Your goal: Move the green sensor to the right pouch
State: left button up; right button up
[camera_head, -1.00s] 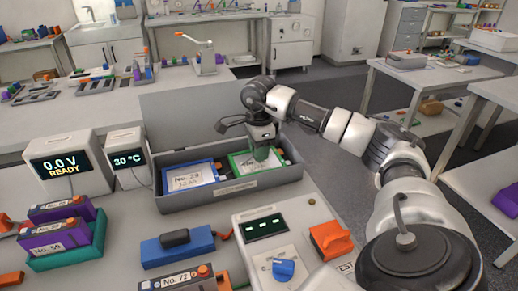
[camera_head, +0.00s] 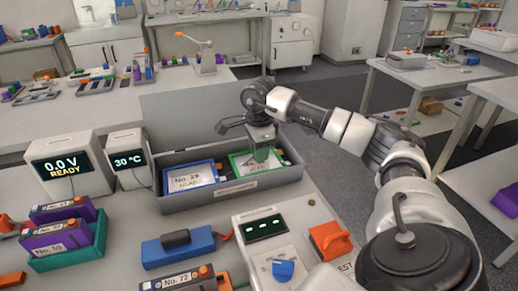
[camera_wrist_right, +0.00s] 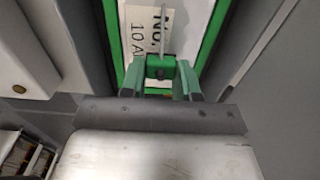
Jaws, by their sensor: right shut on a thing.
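My right gripper (camera_head: 262,154) is over the green-framed pouch (camera_head: 238,170), the right one of two pouches in the grey open box. In the right wrist view, its green fingers are shut on the green sensor (camera_wrist_right: 159,67), a small block with a thin metal probe pointing up the picture, over the white label of the green-framed pouch (camera_wrist_right: 113,40). I cannot tell whether the sensor touches the pouch. The blue-framed pouch (camera_head: 190,178) lies to the left in the box. My left gripper is not in view.
The grey box (camera_head: 240,189) has raised walls. A voltage display (camera_head: 66,168) and a temperature display (camera_head: 127,160) stand left of it. In front are a blue block (camera_head: 178,246), a control panel (camera_head: 270,250) and an orange clip (camera_head: 329,240). Batteries in a teal holder (camera_head: 70,255) stand at front left.

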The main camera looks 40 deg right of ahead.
jog(key=shift+f+b, duration=0.4)
jog(key=shift+f, duration=0.2)
dwell(0.5)
jog(key=o, duration=1.1)
jog(key=shift+c, duration=0.2)
jog(key=shift+r, duration=0.1)
notch_tip(320, 180, up, 10)
jog(key=shift+f, duration=0.25)
jog(key=shift+r, duration=0.6)
